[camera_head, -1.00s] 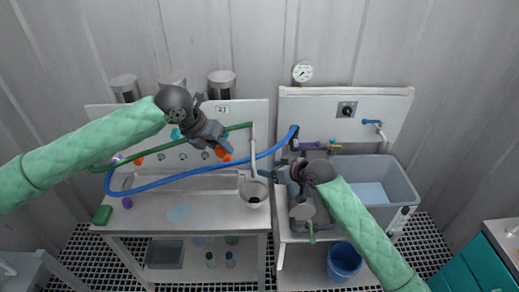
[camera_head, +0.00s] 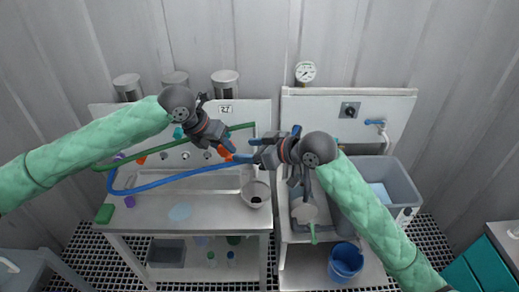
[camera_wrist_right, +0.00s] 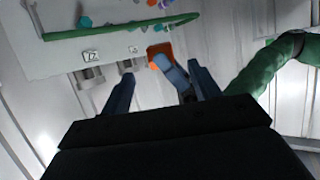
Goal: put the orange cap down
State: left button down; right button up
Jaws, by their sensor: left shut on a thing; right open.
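The orange cap (camera_head: 224,151) is at the tips of my left gripper (camera_head: 228,147), in front of the panel above the left bench. My left gripper is shut on it. In the right wrist view the orange cap (camera_wrist_right: 158,51) shows at the blue fingers of my left gripper (camera_wrist_right: 172,68). My right gripper (camera_head: 248,150) is open, with its fingers pointing left toward the cap and a small gap between them. Nothing shows between its fingers (camera_wrist_right: 160,76) in the right wrist view, where the cap lies beyond them.
The bench front is mostly clear.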

jog(key=x, duration=0.8)
jog(key=shift+a+f, duration=0.1)
jog(key=shift+w, duration=0.1)
jog(key=c, duration=1.1)
pick_arm(q)
jog(key=c, duration=0.9)
grip_release()
pick_arm(e)
jog(key=shift+o, duration=0.2)
